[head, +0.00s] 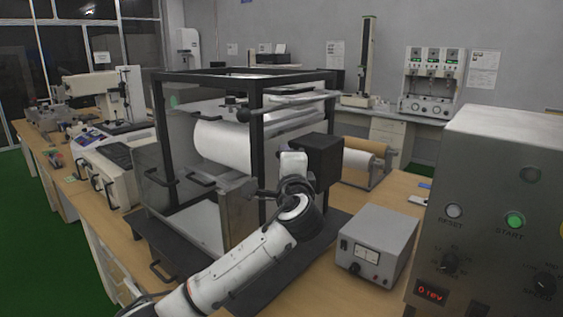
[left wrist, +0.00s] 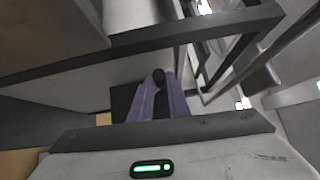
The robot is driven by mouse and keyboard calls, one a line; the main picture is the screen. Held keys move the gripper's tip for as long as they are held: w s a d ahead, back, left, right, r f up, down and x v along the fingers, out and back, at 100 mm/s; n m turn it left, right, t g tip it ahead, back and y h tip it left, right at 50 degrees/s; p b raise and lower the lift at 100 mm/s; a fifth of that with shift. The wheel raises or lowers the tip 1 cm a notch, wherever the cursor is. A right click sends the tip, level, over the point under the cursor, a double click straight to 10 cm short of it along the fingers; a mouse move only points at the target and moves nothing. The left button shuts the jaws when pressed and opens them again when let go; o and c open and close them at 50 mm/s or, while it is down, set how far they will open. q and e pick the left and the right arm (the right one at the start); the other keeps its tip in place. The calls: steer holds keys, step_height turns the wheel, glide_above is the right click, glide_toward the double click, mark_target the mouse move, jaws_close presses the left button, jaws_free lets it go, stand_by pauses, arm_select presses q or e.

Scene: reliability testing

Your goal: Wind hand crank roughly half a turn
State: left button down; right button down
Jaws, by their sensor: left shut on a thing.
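My left arm comes in from the bottom of the head view, and its wrist (head: 296,166) is in front of the black-framed machine (head: 256,130). In the left wrist view, the two fingers of my left gripper (left wrist: 166,82) reach forward and are shut on a small round black knob (left wrist: 158,75), which looks like the crank's grip. The fingertips and the crank's arm are hidden in the head view, so I cannot tell the crank's angle. My right gripper is not in view.
A white roll (head: 225,143) sits inside the frame. A grey meter box (head: 376,243) stands right of the machine's dark base. A control panel (head: 500,200) with a lit green START button (head: 515,220) and a red display (head: 432,292) reading "0 rev" fills the right side.

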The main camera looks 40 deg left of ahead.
arm_select(q)
steer(key=shift+d+f+m+t+y+b, duration=0.1)
steer(key=shift+d+m+t+y+b, duration=0.35)
steer(key=shift+m+t+b, duration=0.7)
steer(key=shift+d+f+m+t+y+b, duration=0.15)
steer(key=shift+d+m+t+b, duration=0.6)
steer(key=shift+m+b, duration=0.6)
steer(key=shift+r, duration=0.1)
steer(key=c, duration=2)
jaws_free()
steer(key=shift+s, duration=0.1)
steer(key=b+v, duration=0.1)
steer(key=v, duration=0.9)
steer(key=shift+s+b, duration=0.15)
steer(key=shift+b, duration=0.15)
